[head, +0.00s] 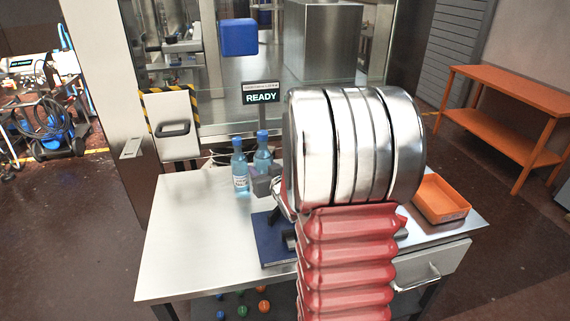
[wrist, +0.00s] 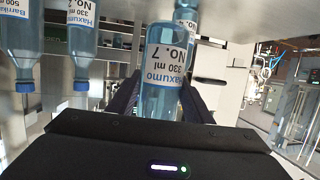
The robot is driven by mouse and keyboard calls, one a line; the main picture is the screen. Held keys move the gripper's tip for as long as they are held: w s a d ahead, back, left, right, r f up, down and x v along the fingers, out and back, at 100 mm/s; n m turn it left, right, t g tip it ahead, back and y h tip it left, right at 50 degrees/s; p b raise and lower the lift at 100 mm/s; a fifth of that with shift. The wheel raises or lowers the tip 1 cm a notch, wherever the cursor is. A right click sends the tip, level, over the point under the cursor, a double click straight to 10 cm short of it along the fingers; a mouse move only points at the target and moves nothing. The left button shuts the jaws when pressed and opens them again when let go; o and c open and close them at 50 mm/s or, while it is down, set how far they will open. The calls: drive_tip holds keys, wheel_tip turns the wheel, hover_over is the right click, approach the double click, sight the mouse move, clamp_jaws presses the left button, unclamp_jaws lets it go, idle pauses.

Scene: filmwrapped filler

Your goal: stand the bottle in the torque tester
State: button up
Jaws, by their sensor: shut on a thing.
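The label appears upside down, and the bottle's near end is hidden by the gripper body. A grey block, perhaps part of my gripper, covers the lower part of the right one. A dark blue base (head: 272,242) on the bench may be the torque tester, but my arm hides much of it.
Other bottles (wrist: 82,45) show at the wrist view's upper left, and one behind the held bottle. An orange tray (head: 440,200) sits at the bench's right end. A READY sign (head: 261,97) stands at the back. The bench (head: 185,240) is clear at left front.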

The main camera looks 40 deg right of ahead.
drive_tip(key=w+a+f+n+y, duration=0.2)
drive_tip(key=a, duration=1.4)
drive_tip(key=w+a+f+n+y, duration=0.2)
drive_tip(key=w+a+y, duration=0.1)
drive_tip(key=a, duration=1.3)
drive_tip(key=shift+w+f+t, duration=0.15)
drive_tip(key=shift+f+t, duration=0.1)
drive_tip(key=shift+t, duration=0.05)
